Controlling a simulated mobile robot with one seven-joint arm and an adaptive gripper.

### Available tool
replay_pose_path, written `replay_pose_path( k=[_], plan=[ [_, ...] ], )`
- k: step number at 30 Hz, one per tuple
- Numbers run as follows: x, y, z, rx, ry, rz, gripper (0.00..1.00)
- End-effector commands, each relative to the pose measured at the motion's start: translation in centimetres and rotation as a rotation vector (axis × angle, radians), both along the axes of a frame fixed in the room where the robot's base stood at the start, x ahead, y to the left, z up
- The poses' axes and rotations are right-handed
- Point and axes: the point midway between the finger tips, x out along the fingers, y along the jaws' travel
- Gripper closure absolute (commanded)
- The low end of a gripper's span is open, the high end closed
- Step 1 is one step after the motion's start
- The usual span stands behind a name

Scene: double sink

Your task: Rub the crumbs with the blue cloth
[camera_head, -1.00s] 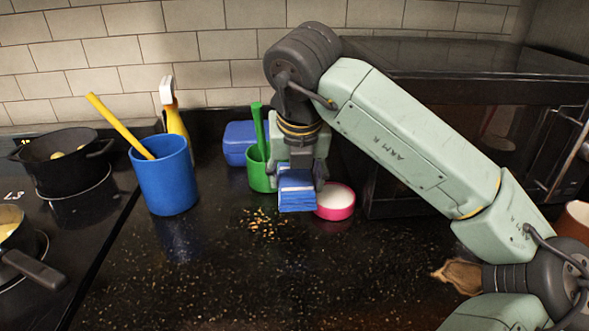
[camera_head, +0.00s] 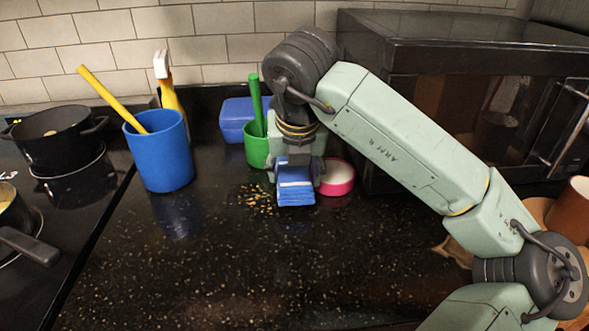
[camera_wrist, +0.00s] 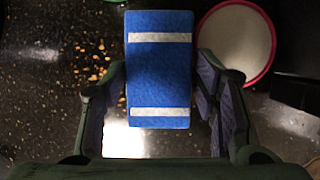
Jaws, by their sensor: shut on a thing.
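My gripper (camera_head: 297,170) points down and is shut on the blue cloth (camera_head: 296,188), a folded block with white stripes. In the wrist view the cloth (camera_wrist: 160,70) sits between the two fingers (camera_wrist: 163,110). The crumbs (camera_head: 257,198) are a loose yellow-brown scatter on the black speckled counter, just left of the cloth. They also show left of the cloth in the wrist view (camera_wrist: 95,62). The cloth is beside the visible crumbs; I cannot tell whether it touches the counter or covers some crumbs.
A pink-rimmed white bowl (camera_head: 338,178) is close right of the cloth. Behind stand a green cup (camera_head: 256,146) and a blue box (camera_head: 236,115). A blue container (camera_head: 160,158) stands left, near the stove. A microwave (camera_head: 450,60) is at right. The front counter is clear.

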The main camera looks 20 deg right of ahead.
Motion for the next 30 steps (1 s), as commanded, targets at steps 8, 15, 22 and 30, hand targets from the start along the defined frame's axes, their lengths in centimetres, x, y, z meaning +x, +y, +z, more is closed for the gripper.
replay_pose_path(
  k=[8,15,22,30],
  plan=[
    [0.0,0.0,-0.3,0.000,0.000,0.000,0.68],
    [0.0,0.0,-0.8,0.000,0.000,0.000,0.68],
    [0.0,0.0,-1.0,0.000,-0.001,0.000,0.68],
    [0.4,1.1,-1.1,-0.001,-0.001,0.002,0.68]
  ],
)
